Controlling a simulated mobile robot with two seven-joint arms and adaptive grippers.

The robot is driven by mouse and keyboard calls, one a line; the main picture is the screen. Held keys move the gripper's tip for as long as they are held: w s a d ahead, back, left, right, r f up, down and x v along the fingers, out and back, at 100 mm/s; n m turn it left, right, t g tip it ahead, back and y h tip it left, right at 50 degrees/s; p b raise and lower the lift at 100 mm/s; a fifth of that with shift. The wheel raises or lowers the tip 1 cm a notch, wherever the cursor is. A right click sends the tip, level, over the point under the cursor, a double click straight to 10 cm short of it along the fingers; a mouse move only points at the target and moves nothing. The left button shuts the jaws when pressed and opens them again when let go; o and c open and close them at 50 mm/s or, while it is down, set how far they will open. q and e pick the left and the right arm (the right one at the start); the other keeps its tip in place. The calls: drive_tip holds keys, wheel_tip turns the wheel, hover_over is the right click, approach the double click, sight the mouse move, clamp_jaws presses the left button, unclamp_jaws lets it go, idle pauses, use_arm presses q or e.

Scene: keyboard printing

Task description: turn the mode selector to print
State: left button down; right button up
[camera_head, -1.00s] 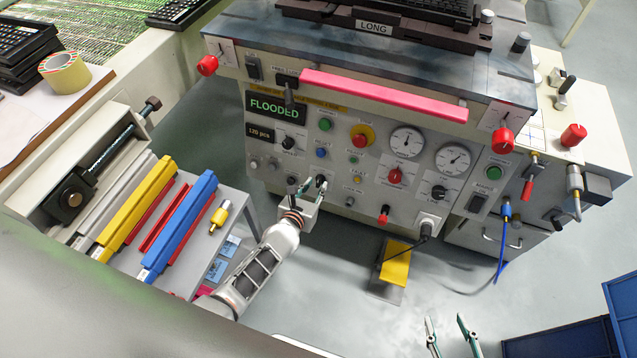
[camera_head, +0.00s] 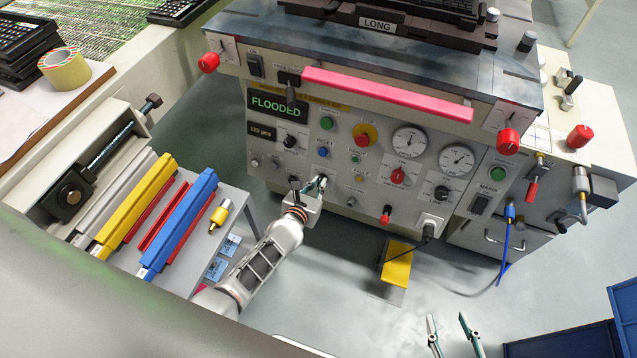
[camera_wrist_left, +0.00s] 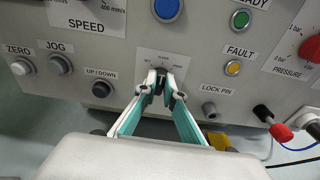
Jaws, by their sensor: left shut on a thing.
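The mode selector (camera_wrist_left: 159,77) is a small dark knob under a label plate (camera_wrist_left: 162,62) whose small print is hard to read. It sits low on the grey control panel (camera_head: 345,158). My left gripper (camera_wrist_left: 160,90) is shut on the selector, and its fingertips cover most of the knob, so its pointing direction is unclear. In the head view the left gripper (camera_head: 318,184) touches the panel's lower part. A panel display (camera_head: 276,106) reads FLOODED. My right gripper (camera_head: 450,325) is open and empty at the bottom edge, well away from the panel.
Around the selector are a blue button (camera_wrist_left: 167,9), an UP/DOWN knob (camera_wrist_left: 101,88), a yellow FAULT button (camera_wrist_left: 233,68) and a LOCK PIN knob (camera_wrist_left: 209,110). A yellow pedal (camera_head: 398,264) lies on the floor. A side table holds yellow and blue bars (camera_head: 180,222).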

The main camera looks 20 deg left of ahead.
use_arm(q)
drive_tip(key=m, duration=0.3)
drive_tip(key=shift+m, duration=0.4)
drive_tip(key=m, duration=0.4)
drive_tip(key=shift+s+d+f+y, duration=0.1)
drive_tip(key=shift+d+f+y, duration=0.05)
drive_tip(key=shift+y, duration=0.15)
drive_tip(key=shift+m, duration=0.4)
drive_tip(key=c, duration=2.1)
unclamp_jaws()
drive_tip(key=shift+c, duration=0.2)
drive_tip(key=v, duration=0.7)
drive_tip(key=shift+s, duration=0.3)
